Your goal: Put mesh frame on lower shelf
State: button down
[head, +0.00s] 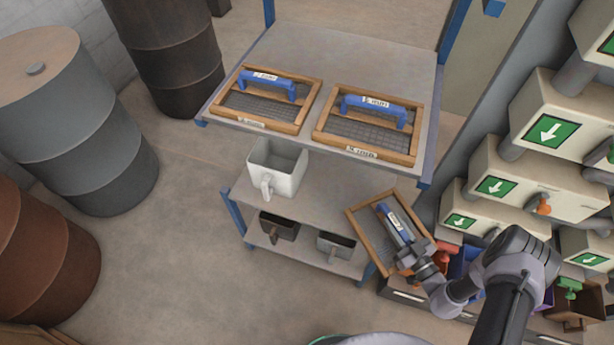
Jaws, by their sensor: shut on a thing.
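My gripper (411,255) is shut on the blue handle of a wooden mesh frame (362,230) and holds it tilted in the air, in front of the shelf unit at its right end. The frame hides the right part of the lower levels. Below the top shelf (390,52) is a lower shelf (318,200), with a white jug (277,169) at its left end. A further level beneath holds two dark scoops or bins (279,227). Two other mesh frames with blue handles, a left one (267,98) and a right one (369,126), lie on the top shelf.
Blue posts (234,212) bound the shelf unit. Cream dispensers (525,183) with green arrow signs and coloured bins stand at the right, close to my arm. Grey, dark and rusty drums (75,120) stand at the left. The floor in front is clear.

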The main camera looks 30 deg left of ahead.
aim_at(369, 234)
jog(key=a+b, duration=0.1)
jog(key=a, duration=0.4)
jog(key=w+a+f+b, duration=0.1)
jog(key=a, duration=0.8)
jog(key=shift+w+a+f+b, duration=0.15)
jog(key=shift+w+a+b, duration=0.1)
jog(key=shift+a+b, duration=0.15)
jog(key=shift+w+a+f+b, duration=0.15)
jog(key=shift+f+b, duration=0.15)
jog(key=shift+f, duration=0.3)
jog(key=shift+s+a+f+b, duration=0.15)
jog(key=shift+f+b, duration=0.1)
jog(key=shift+f, duration=0.3)
jog(key=shift+w+a+f+b, duration=0.15)
jog(key=shift+f+b, duration=0.15)
jog(key=shift+f, duration=0.3)
jog(key=shift+f+b, duration=0.25)
jog(key=shift+b, duration=0.1)
jog(key=c, duration=1.3)
grip_release()
jog(key=shift+r, duration=0.1)
jog(key=shift+r+p, duration=0.3)
jog(key=shift+p, duration=0.2)
jog(key=p+v, duration=0.2)
jog(key=v, duration=1)
jog(key=shift+d+f+p, duration=0.1)
jog(key=shift+p, duration=0.2)
